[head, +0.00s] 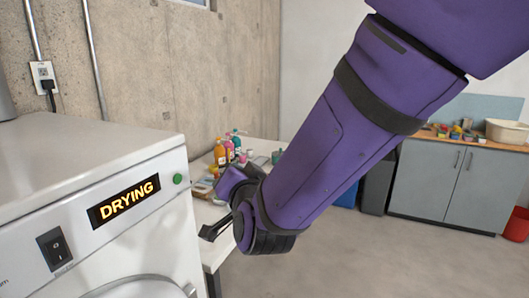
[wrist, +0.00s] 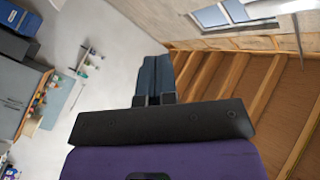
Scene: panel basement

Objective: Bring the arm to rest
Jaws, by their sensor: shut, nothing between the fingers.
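My purple arm reaches down across the head view from the upper right. My gripper (head: 213,232) is partly hidden behind the wrist, with a dark finger part showing beside the white machine's right edge. In the wrist view my gripper (wrist: 157,62) has its two dark fingers together, shut and empty. The gripper is in the air in the wrist view, with the wall and ceiling beams behind it. I cannot tell its exact distance from the machine.
A white machine (head: 70,165) with a lit "DRYING" display (head: 124,201) stands at left. A white table (head: 262,150) with several bottles (head: 228,150) is behind my wrist. Grey cabinets (head: 460,190) and a red bin (head: 518,226) stand at right. The floor (head: 400,265) between is clear.

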